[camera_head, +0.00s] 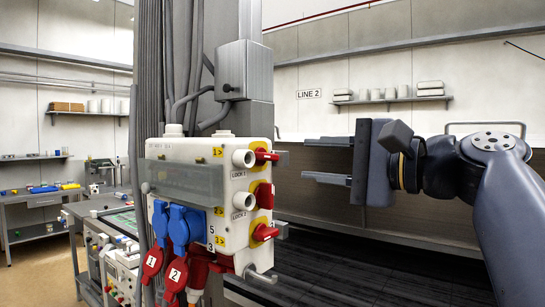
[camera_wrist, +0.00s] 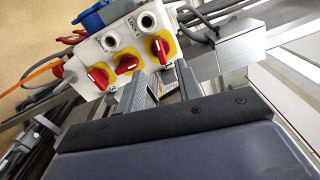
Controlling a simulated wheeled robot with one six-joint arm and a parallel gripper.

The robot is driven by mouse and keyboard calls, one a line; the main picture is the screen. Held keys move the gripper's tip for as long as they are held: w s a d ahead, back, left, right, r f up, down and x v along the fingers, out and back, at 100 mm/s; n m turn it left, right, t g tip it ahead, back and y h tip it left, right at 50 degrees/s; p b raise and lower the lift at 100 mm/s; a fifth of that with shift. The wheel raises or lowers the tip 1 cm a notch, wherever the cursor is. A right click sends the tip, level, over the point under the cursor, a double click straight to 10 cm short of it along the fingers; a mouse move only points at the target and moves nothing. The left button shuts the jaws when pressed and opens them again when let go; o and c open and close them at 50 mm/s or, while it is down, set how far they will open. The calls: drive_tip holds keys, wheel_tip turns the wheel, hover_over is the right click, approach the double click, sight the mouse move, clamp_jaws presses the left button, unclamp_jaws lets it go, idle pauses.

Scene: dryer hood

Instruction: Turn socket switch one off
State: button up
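A white socket box (camera_head: 195,185) is mounted on a grey column. Its right side carries three red rotary switches on yellow plates: top (camera_head: 263,156), middle (camera_head: 264,196) and bottom (camera_head: 264,232). The wrist view shows them in a slanting row: left (camera_wrist: 98,78), middle (camera_wrist: 126,64) and right (camera_wrist: 161,50). My gripper (camera_head: 305,158) is open and empty to the right of the box, level with the top switch. In the wrist view its fingers (camera_wrist: 163,84) point towards the right-hand switch, apparently apart from it.
Blue socket covers (camera_head: 178,222) and red plugs (camera_head: 173,275) hang at the box's front and underside. Two white lock cylinders (camera_head: 243,158) stick out beside the switches. A grey junction box (camera_head: 245,70) and cables run above. A dark panel lies behind my gripper.

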sight(270, 157)
drive_tip(key=p+x, duration=0.2)
drive_tip(key=x, duration=0.6)
drive_tip(key=shift+w+a, duration=0.25)
drive_tip(key=shift+a, duration=0.05)
drive_tip(key=shift+c, duration=0.5)
clamp_jaws()
